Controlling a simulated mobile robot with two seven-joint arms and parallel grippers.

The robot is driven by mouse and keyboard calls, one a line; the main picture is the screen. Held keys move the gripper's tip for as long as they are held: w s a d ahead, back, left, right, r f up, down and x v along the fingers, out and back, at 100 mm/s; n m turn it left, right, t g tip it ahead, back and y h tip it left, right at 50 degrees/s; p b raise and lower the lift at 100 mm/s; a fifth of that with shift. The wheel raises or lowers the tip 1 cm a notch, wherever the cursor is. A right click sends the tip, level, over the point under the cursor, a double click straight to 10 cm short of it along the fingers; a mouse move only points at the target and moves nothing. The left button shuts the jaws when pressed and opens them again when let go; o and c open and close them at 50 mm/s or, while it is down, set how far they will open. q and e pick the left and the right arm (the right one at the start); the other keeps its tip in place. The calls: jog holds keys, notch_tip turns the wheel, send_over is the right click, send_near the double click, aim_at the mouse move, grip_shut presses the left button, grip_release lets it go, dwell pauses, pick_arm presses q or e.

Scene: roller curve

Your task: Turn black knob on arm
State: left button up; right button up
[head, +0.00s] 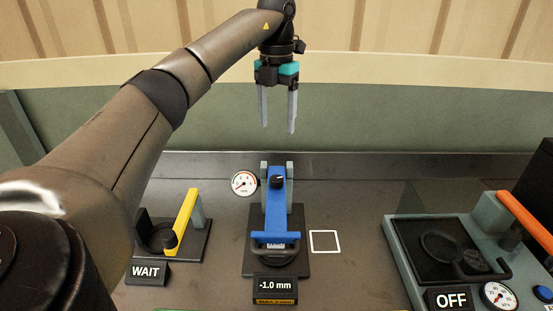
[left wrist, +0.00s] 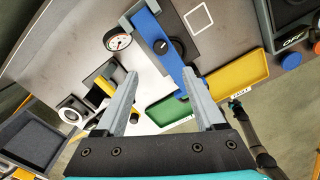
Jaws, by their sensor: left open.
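The black knob (head: 277,181) sits on top of the blue arm (head: 276,210) of the middle device. In the left wrist view the knob (left wrist: 161,47) shows on the blue arm (left wrist: 149,30), beyond the gap between my fingers. My left gripper (head: 278,128) is open and empty, pointing down. It hangs in the air above and behind the device, apart from the knob. Its two grey fingers also show in the left wrist view (left wrist: 160,75).
A round gauge (head: 244,183) stands left of the blue arm. A display (head: 275,286) reads -1.0 mm. Farther left is a yellow-armed device (head: 184,222) with a WAIT sign (head: 147,272). At right is a grey machine (head: 402,260) with an orange handle. A white square outline (head: 324,241) marks bare bench.

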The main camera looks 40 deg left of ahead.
aim_at(276, 178)
pick_arm(q)
notch_tip(276, 178, down, 15)
jog(key=shift+s+d, duration=0.1)
dwell(0.4)
grip_shut()
dwell(0.5)
